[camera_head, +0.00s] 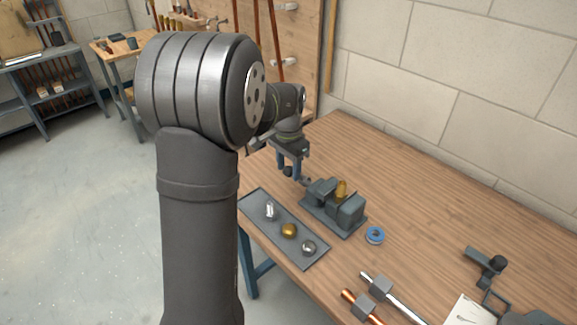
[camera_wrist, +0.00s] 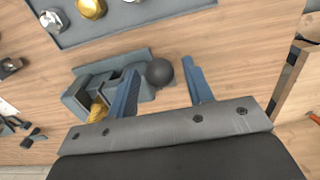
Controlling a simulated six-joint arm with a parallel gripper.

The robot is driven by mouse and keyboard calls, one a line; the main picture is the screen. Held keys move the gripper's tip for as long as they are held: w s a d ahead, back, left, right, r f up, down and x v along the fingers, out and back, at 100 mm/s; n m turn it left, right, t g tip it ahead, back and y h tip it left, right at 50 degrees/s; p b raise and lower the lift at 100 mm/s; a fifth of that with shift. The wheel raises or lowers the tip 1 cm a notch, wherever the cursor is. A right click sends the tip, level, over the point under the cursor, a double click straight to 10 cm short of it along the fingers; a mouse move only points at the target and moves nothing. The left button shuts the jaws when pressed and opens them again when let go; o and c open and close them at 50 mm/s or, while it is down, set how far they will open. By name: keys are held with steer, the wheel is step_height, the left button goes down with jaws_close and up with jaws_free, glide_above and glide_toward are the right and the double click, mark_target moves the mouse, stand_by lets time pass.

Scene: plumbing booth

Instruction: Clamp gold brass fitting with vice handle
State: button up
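The grey bench vice (camera_head: 350,212) stands on the wooden workbench. A gold brass fitting (camera_head: 341,189) sits upright between its jaws; in the wrist view the fitting (camera_wrist: 98,112) is partly hidden behind a finger. The vice handle, with a dark round knob (camera_wrist: 160,72), sticks out from the vice's end toward my gripper. My gripper (camera_head: 291,172) is at that handle end of the vice. In the wrist view its two blue fingers are apart, with the knob seen between them. I cannot tell whether either finger touches it.
A grey tray (camera_head: 262,211) in front of the vice holds a silver fitting, a gold fitting (camera_head: 289,230) and another silver piece. A blue tape roll (camera_head: 375,235) lies beside the vice. Pipes and tools lie at the right. The back of the bench is clear.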

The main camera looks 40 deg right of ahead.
jaws_close()
steer(key=shift+d+r, duration=0.1)
steer(key=shift+d, duration=0.05)
steer(key=shift+d+r+y, duration=0.25)
steer(key=shift+d+y, duration=0.25)
steer(key=shift+y, duration=0.05)
steer(key=shift+d+r+y, duration=0.2)
steer(key=shift+d+y, duration=0.3)
steer(key=shift+y, duration=0.05)
steer(key=d, duration=0.7)
steer(key=shift+w+r+y, duration=0.2)
steer(key=shift+r+y, duration=0.1)
steer(key=shift+r, duration=0.15)
steer(key=c, duration=0.7)
jaws_free()
steer(key=shift+w+d+f, duration=0.1)
steer(key=shift+w, duration=0.05)
steer(key=o, duration=0.9)
steer(key=shift+s, duration=0.3)
